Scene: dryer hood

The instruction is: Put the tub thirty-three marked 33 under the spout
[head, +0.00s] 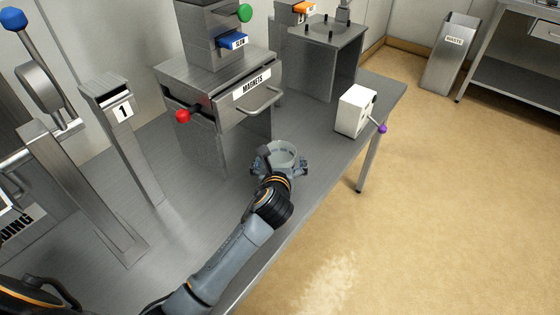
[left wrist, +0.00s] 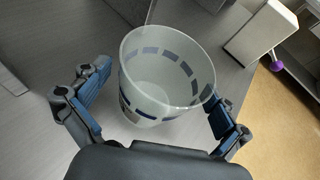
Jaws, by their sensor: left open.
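A translucent pale tub (head: 284,155) with a dashed blue band around its wall stands on the metal bench near its front edge. It also shows in the left wrist view (left wrist: 165,85), upright with its open rim facing up; I cannot read a 33 on it. My left gripper (head: 281,169) is at the tub from the near side. In the left wrist view my left gripper (left wrist: 160,98) is open, with one finger on either side of the tub, apparently not gripping it. My right gripper is not in view. I cannot pick out a spout with certainty.
The MAGNETS drawer unit (head: 220,92) with a red knob stands behind the tub. A post marked 1 (head: 122,110) is to the left. A white box (head: 355,110) with a purple-tipped lever is to the right. Bare bench (head: 210,195) lies left of the tub.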

